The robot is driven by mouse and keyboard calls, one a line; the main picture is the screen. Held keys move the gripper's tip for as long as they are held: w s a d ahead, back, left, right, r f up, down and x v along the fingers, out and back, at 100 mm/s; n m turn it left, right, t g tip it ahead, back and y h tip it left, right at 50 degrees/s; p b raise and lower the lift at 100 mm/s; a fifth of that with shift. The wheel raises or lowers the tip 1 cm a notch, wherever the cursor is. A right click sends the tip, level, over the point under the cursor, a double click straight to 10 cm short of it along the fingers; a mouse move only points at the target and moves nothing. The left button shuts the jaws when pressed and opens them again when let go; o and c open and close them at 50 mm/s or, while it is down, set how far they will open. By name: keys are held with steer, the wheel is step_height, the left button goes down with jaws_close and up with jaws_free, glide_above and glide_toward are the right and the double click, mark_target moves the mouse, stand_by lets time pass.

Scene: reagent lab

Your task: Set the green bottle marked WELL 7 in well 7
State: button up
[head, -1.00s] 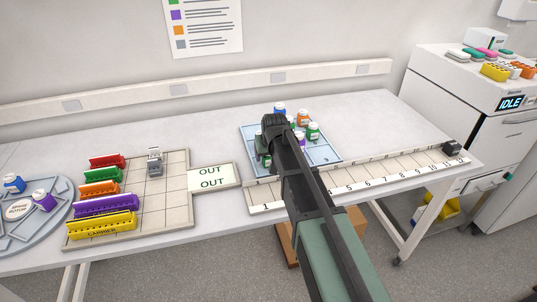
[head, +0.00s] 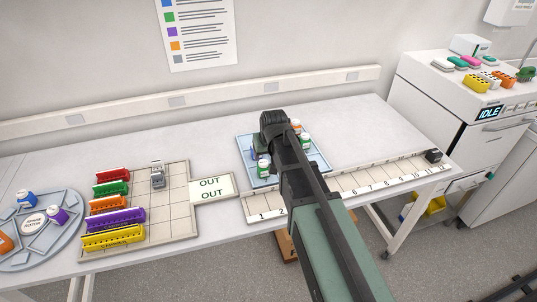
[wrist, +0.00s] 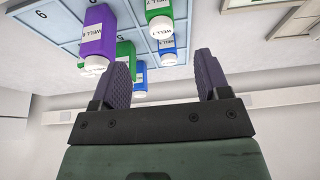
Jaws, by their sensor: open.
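In the wrist view, a green bottle with a white cap, its label reading WELL 7 (wrist: 160,22), stands on the light blue tray (wrist: 62,30), which appears upside down at the top. My gripper (wrist: 161,68) is open and empty, its two dark fingers pointing towards the bottles. The green bottle is beyond the fingertips, apart from them. The numeral 6 shows on the tray; I cannot make out a 7 there. In the head view, my arm covers part of the tray (head: 246,172) and its bottles, and the fingers are hidden.
A purple bottle (wrist: 97,32) is close beyond the left finger; another green bottle (wrist: 125,50) and blue bottles (wrist: 168,58) are near. In the head view, a numbered strip (head: 375,180) runs along the table's front edge. A carrier grid (head: 175,205) with coloured racks is left.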

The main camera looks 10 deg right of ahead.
steer(key=s+f+g, duration=0.1)
steer(key=s+g, duration=0.3)
steer(key=s, duration=1.7)
steer(key=shift+s+f+m, duration=0.15)
steer(key=shift+s+m, duration=0.05)
steer(key=shift+m, duration=0.1)
